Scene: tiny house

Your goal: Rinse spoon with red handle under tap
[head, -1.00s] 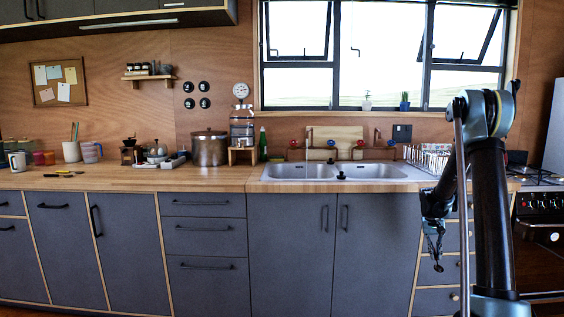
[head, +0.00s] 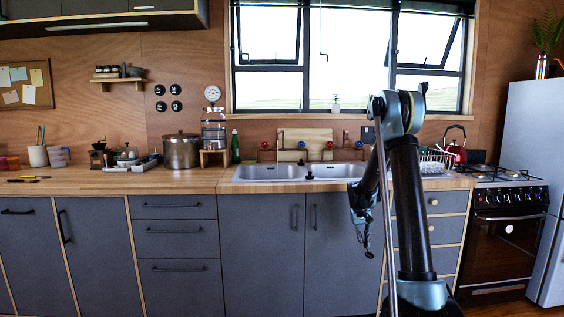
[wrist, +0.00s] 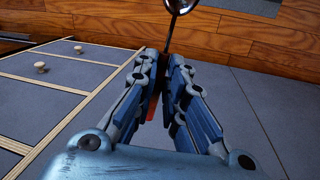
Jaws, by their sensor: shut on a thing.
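The wrist view shows my gripper (wrist: 163,85) shut on the spoon with the red handle. The spoon's red handle (wrist: 152,108) lies between the fingers; its dark shaft and shiny bowl (wrist: 182,4) stick out past the fingertips, the bowl cut by the top edge. In the head view my gripper (head: 366,245) hangs below counter height, in front of the grey cabinets and right of the sink's middle; the spoon cannot be made out there. The double sink (head: 272,173) is set in the counter. Red and blue tap knobs (head: 329,145) stand behind it; the spout is unclear.
The wooden counter (head: 100,183) runs along the wall, with a pot (head: 181,151) and jars left of the sink. A dish rack (head: 436,160) stands right of the sink, then a stove (head: 505,228) and a fridge (head: 540,130). Cabinet fronts (head: 262,240) are close ahead.

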